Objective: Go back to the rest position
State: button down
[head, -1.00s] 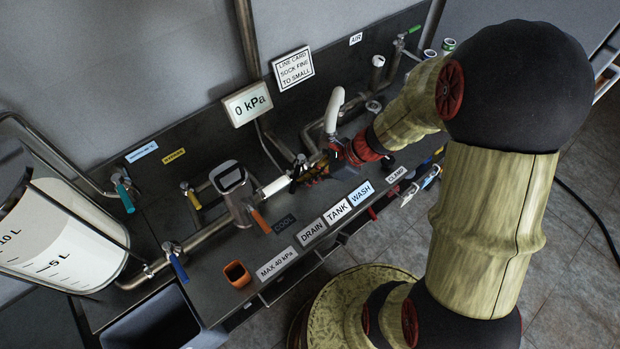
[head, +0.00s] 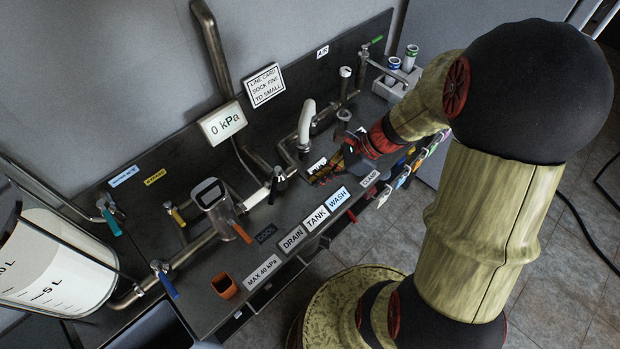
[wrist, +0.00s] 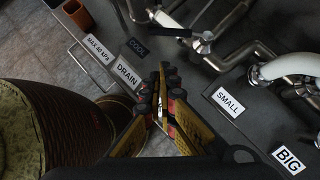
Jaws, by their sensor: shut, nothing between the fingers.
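My gripper (head: 318,176) is shut and empty above the dark bench panel (head: 262,218), near the DRAIN, TANK and WASH labels in the head view. In the wrist view my gripper (wrist: 161,95) shows its yellow-and-black fingers together. They point between the DRAIN label (wrist: 128,74) and the SMALL label (wrist: 228,102). My forearm reaches in from the right in the head view and hides part of the bench's right end.
Steel pipes run along the back. The gauge reads 0 kPa (head: 222,122). A clear tank (head: 55,265) is at the left, and an orange cup (head: 224,286) sits near the front edge.

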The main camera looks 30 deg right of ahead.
jog(key=shift+s+d+r, duration=0.1)
jog(key=shift+d+r, duration=0.05)
jog(key=shift+r, duration=0.05)
